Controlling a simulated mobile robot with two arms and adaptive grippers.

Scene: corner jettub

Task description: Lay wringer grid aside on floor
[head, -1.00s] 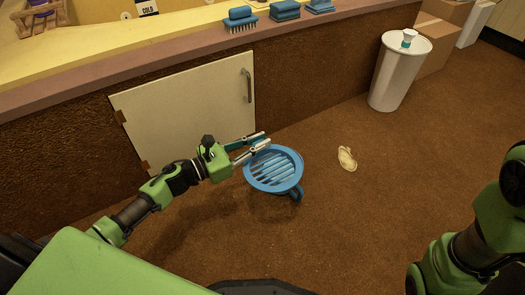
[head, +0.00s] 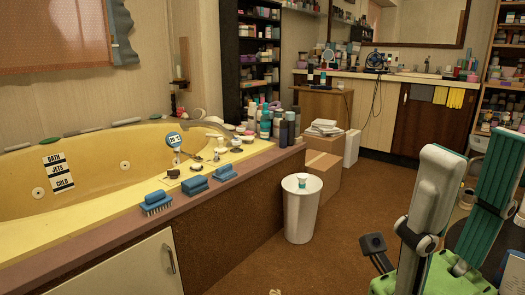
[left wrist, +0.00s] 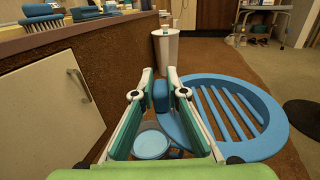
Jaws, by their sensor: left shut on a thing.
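The wringer grid (left wrist: 228,112) is a blue ring with parallel slats and a tab, on the right of the left wrist view. My left gripper (left wrist: 160,88) is shut on its tab, and the grid extends to the right of the fingers. Below, between the fingers, a round container with a light blue inside (left wrist: 151,145) shows, partly hidden by the gripper. My right gripper (head: 474,150) is large at the right of the head view, fingers up and apart, with nothing between them.
Brown floor (head: 335,255) is open right of the tub's panel. A white bin (head: 301,215) stands by the tub's corner, with cardboard boxes (head: 322,172) behind. Blue brushes (head: 196,186) lie on the tub ledge. A dark round patch (left wrist: 302,114) is on the floor at right.

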